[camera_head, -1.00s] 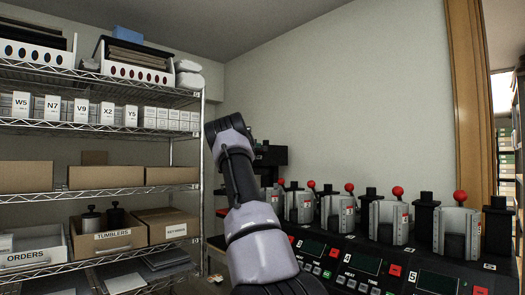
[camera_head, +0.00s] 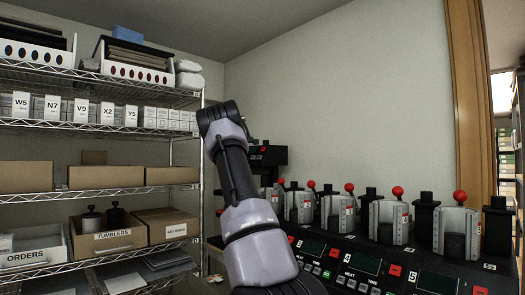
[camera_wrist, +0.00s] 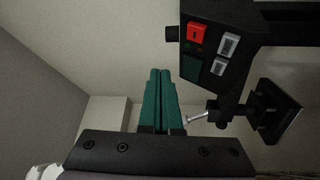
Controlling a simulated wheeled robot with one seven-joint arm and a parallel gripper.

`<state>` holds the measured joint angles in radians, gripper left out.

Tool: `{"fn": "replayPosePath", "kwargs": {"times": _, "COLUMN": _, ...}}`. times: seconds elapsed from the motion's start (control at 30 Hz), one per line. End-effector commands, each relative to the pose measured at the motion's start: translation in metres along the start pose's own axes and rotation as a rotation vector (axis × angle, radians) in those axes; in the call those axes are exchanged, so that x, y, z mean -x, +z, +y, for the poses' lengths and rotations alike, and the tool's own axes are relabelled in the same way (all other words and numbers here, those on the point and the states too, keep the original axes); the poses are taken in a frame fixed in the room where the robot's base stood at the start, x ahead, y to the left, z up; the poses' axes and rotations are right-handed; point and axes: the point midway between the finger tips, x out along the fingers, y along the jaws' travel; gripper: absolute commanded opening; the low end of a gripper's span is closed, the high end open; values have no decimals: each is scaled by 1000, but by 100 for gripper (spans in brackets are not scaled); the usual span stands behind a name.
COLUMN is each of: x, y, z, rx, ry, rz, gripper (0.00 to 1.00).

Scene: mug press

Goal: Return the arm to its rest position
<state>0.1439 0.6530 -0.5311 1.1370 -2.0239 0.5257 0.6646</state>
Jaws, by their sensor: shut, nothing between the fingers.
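My arm (camera_head: 240,190) rises from the bottom middle of the head view, in front of the mug press row. My gripper shows in the wrist view as two green fingers (camera_wrist: 160,98) lying side by side, shut with nothing between them. The gripper itself cannot be made out in the head view. Beside the fingers in the wrist view is a black machine head (camera_wrist: 222,50) with a red button, and a black plate (camera_wrist: 274,110) on a bracket. The fingers appear apart from both.
Several mug presses with red knobs (camera_head: 398,191) stand on the black console (camera_head: 340,258) at right. A wire shelf (camera_head: 100,190) with boxes fills the left. A tumblers box (camera_head: 112,238) sits on it. The wall (camera_head: 330,110) above the presses is clear.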

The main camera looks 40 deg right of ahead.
Motion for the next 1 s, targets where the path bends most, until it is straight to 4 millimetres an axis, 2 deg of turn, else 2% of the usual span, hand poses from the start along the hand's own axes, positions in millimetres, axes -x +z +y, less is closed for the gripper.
{"fn": "replayPosePath", "kwargs": {"times": 0.53, "x": 1, "y": 0, "z": 1, "rx": 0, "ry": 0, "rz": -1, "gripper": 0}}
{"fn": "replayPosePath", "kwargs": {"times": 0.67, "x": 8, "y": 8, "z": 7, "rx": -42, "ry": -17, "rz": -19, "gripper": 0}}
{"fn": "replayPosePath", "kwargs": {"times": 0.77, "x": 28, "y": 26, "z": 17, "rx": -150, "ry": -67, "rz": -64, "gripper": 0}}
{"fn": "replayPosePath", "kwargs": {"times": 0.87, "x": 64, "y": 50, "z": 24, "rx": -311, "ry": -157, "rz": -128, "gripper": 0}}
{"fn": "replayPosePath", "kwargs": {"times": 1.0, "x": 134, "y": 75, "z": 18, "rx": -535, "ry": -329, "rz": -214, "gripper": 0}}
